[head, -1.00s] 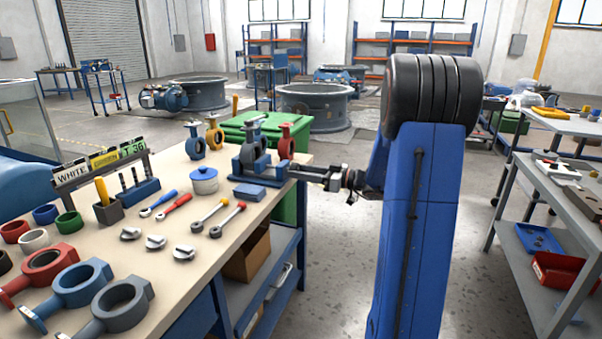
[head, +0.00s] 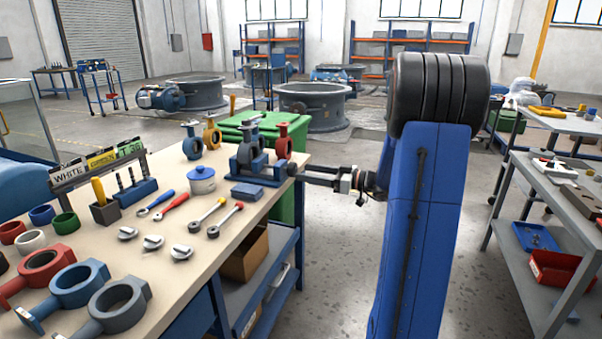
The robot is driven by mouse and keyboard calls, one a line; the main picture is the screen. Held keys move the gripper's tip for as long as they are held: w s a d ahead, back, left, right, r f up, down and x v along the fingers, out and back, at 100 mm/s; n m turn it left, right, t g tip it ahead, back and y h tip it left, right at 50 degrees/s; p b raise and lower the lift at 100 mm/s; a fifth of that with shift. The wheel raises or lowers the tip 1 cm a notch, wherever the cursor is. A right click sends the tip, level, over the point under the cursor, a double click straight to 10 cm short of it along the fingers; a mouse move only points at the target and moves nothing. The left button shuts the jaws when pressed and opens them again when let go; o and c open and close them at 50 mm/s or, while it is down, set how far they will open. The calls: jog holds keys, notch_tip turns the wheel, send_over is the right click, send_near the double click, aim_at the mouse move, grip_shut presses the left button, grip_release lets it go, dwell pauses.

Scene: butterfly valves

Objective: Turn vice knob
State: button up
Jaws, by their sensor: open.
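The blue vice (head: 262,172) stands at the right edge of the workbench and holds a grey-blue valve body (head: 250,152). Its dark round knob (head: 291,169) faces right, out past the bench edge. My gripper (head: 303,174) reaches in from the right, level with the knob, with its fingers pointing left at it. The fingers are open. The fingertips are at or just beside the knob; at this size I cannot tell whether they sit around it or touch it.
A red valve (head: 284,142) stands just behind the vice and a blue block (head: 247,191) lies in front. A white pot with a blue lid (head: 202,180) and several tools lie to the left. A green bin (head: 290,206) stands behind the bench.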

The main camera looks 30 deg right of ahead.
jog(key=v, duration=1.3)
jog(key=shift+s+d, duration=0.15)
jog(key=s+a+f+m+g, duration=0.1)
jog(key=s+a+g, duration=0.2)
jog(key=a, duration=0.6)
jog(key=s+a+f+g+h, duration=0.15)
jog(key=a+g, duration=0.25)
jog(key=a, duration=0.4)
jog(key=s+a+f+m+g, duration=0.1)
jog(key=s+a+g, duration=0.25)
jog(key=a, duration=0.55)
jog(key=s+a+f+m+h, duration=0.1)
jog(key=s+h, duration=0.3)
jog(key=s, duration=0.4)
jog(key=s+a+f+m+t+h, duration=0.1)
jog(key=s+a+f+m+h, duration=0.1)
jog(key=s, duration=0.6)
jog(key=shift+s+a+m+h, duration=0.5)
jog(key=shift+m+h, duration=0.7)
jog(key=shift+h, duration=0.55)
jog(key=shift+w+a, duration=0.1)
